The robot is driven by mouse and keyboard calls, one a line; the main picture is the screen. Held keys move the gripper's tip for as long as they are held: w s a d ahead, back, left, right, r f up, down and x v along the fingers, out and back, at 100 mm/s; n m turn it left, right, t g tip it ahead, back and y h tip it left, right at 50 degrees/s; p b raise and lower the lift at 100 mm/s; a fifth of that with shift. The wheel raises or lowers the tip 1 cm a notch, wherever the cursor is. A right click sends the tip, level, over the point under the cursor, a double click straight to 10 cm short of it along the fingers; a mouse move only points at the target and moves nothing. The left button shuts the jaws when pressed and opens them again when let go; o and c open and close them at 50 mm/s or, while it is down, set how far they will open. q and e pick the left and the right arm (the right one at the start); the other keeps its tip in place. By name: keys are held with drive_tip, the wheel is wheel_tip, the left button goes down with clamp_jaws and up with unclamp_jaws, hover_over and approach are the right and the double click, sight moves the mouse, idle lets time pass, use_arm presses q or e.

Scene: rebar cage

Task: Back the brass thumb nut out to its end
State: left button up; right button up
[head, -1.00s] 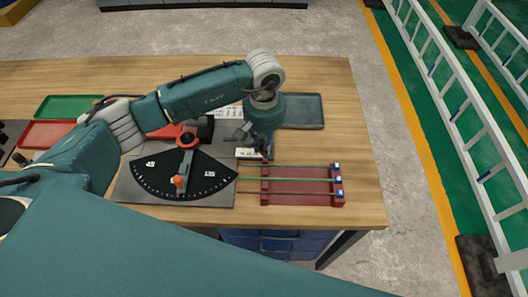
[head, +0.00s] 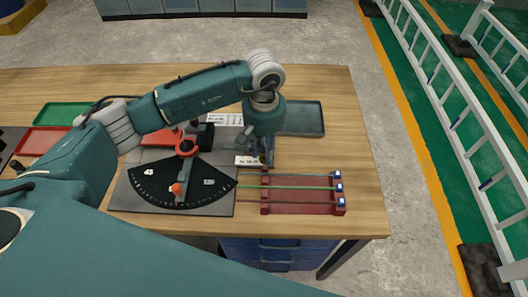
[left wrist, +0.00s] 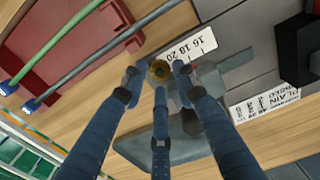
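The brass thumb nut (left wrist: 159,70) shows in the left wrist view as a small round gold piece beside the white card marked 16 18 20 (left wrist: 187,45). My left gripper (left wrist: 159,75) has its three blue fingers spread around the nut. Narrow gaps seem to show between fingertips and nut; contact is unclear. In the head view my left gripper (head: 266,160) points down between the black angle plate and the red rod rack, and the nut is hidden there. My right gripper is not in view.
The red rack (head: 300,208) holds thin rods on the right of the bench. The black angle plate (head: 150,190) with its orange-tipped pointer lies left. A dark tray (head: 302,118) stands behind the gripper. Green (head: 62,112) and red (head: 38,140) trays are far left.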

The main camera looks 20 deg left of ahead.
sight(264, 157)
use_arm(q)
wheel_tip(264, 157, up, 11)
drive_tip(key=shift+f, duration=0.2)
idle(0.3)
